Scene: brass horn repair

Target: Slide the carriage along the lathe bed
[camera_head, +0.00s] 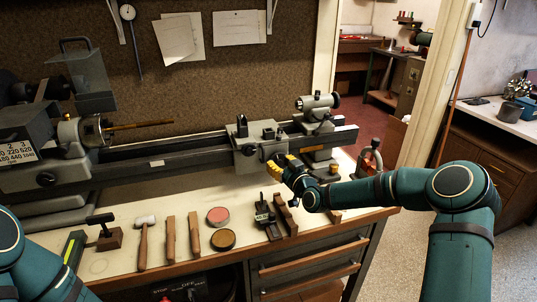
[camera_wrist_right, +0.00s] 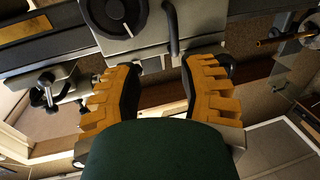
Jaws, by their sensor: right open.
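The grey carriage (camera_head: 260,146) sits on the long dark lathe bed (camera_head: 190,152), toward its right end and just left of the tailstock (camera_head: 318,125). My right gripper (camera_head: 278,168), with yellow fingers, is at the carriage's lower front right side. In the right wrist view, the fingers (camera_wrist_right: 160,64) are spread apart with nothing between them. A round dark handwheel (camera_wrist_right: 118,14) and a dark curved handle (camera_wrist_right: 172,32) lie ahead of the fingertips. I cannot tell whether a finger touches the handle. Part of my left arm shows at lower left; its gripper is out of view.
The headstock (camera_head: 42,150) with its chuck and a brass rod (camera_head: 140,125) is at left. On the bench front lie a mallet (camera_head: 146,240), wooden bars (camera_head: 171,238), round tins (camera_head: 223,239) and a small dark tool (camera_head: 265,216).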

